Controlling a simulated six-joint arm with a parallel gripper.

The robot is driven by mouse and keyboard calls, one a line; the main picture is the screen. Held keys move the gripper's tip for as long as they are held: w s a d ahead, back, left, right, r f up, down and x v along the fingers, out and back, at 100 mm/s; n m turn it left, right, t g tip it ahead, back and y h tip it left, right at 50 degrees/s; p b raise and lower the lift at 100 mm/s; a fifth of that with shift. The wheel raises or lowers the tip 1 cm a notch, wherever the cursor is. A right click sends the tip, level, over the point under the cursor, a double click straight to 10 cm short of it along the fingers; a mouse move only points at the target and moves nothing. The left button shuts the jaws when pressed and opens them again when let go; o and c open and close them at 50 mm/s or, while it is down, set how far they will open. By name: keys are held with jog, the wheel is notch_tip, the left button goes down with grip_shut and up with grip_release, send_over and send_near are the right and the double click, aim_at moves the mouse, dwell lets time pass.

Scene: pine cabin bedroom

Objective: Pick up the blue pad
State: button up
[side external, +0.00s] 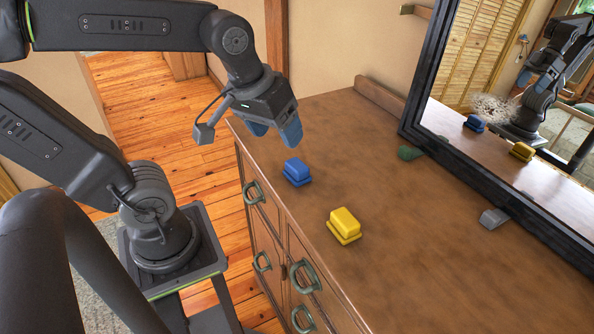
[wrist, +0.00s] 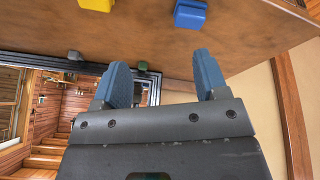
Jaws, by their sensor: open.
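The blue pad (side external: 297,172) lies on the brown dresser top (side external: 420,250), near its front edge. It is a small block with a wider base. In the wrist view the blue pad (wrist: 190,14) is at the top edge, partly cut off, beyond the fingertips. My gripper (side external: 277,138) is above the dresser, up and slightly left of the pad in the side view, and apart from it. In the wrist view my gripper (wrist: 160,72) has its two blue fingers spread with nothing between them.
A yellow pad (side external: 344,226) lies right of and nearer than the blue one; it also shows in the wrist view (wrist: 97,4). A black-framed mirror (side external: 430,140) stands at the back. A green object (side external: 409,153) and a grey block (side external: 493,219) sit by it.

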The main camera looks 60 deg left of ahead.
jog(key=w+a+f+n+g, duration=0.2)
jog(key=w+a+n+g, duration=0.35)
jog(key=n, duration=0.75)
jog(key=n+t, duration=0.1)
send_near(297, 164)
jog(key=f, duration=0.3)
jog(key=s+f, duration=0.1)
jog(key=f, duration=0.1)
jog(key=shift+f, duration=0.15)
jog(key=shift+w+a+f, duration=0.1)
jog(key=shift+w+f, duration=0.1)
jog(key=shift+f, duration=1.1)
jog(key=shift+w+f, duration=0.15)
jog(key=shift+f, duration=1.2)
jog(key=shift+c, duration=0.3)
jog(key=c, duration=1)
jog(key=shift+o, duration=0.2)
